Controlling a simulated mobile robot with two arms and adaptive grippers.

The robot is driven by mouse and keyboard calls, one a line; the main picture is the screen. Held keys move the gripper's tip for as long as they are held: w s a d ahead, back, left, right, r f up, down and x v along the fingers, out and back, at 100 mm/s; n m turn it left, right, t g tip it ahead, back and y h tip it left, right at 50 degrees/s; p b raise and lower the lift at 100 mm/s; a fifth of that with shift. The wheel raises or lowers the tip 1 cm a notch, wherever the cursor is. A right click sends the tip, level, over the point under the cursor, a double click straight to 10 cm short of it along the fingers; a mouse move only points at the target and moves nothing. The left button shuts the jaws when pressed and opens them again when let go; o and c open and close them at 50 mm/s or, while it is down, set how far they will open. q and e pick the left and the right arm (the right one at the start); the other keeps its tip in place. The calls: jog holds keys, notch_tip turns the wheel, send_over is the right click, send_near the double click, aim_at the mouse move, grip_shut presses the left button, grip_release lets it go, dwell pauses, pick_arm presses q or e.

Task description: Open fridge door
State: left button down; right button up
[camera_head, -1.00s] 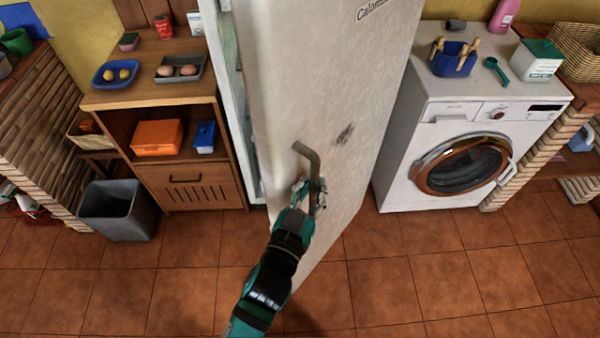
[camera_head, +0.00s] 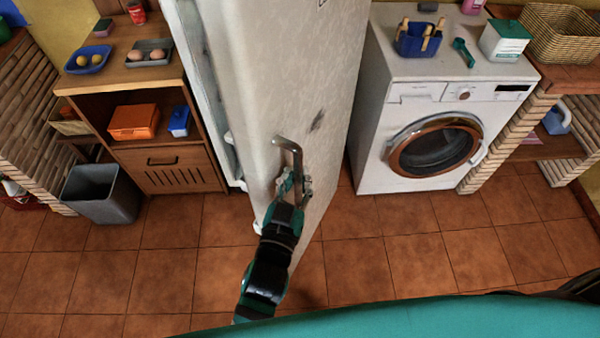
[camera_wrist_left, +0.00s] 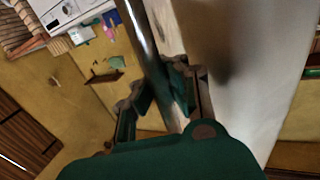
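The white, scuffed fridge door (camera_head: 275,85) stands partly open in the head view, swung out toward me. A gap shows the pale fridge interior (camera_head: 205,75) at its left. The metal bar handle (camera_head: 289,147) is on the door's outer face. My left gripper (camera_head: 293,183) is at the handle, its fingers around the bar's lower part. In the left wrist view the handle bar (camera_wrist_left: 143,40) runs down between the two fingers (camera_wrist_left: 160,95), which look closed around it. The door surface (camera_wrist_left: 245,80) also shows there, beside the fingers. My right gripper is not in view.
A washing machine (camera_head: 430,130) stands right of the door. A wooden cabinet (camera_head: 150,100) with trays and boxes stands left, and a grey bin (camera_head: 103,193) is on the floor beside it. The tiled floor (camera_head: 400,250) in front is mostly clear.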

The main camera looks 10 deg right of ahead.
pick_arm(q)
jog(key=c, duration=2)
grip_release()
jog(key=shift+s+a+f, duration=0.1)
jog(key=shift+s+f, duration=0.05)
jog(key=shift+f, duration=0.4)
jog(key=o, duration=0.7)
jog(key=shift+s+a+r, duration=0.3)
jog(key=shift+s+r, duration=0.05)
jog(key=shift+r, duration=0.1)
jog(key=shift+c, duration=0.2)
jog(key=shift+o, duration=0.5)
jog(key=shift+w+d, duration=0.2)
jog(key=shift+w, duration=0.05)
jog(key=v, duration=1.2)
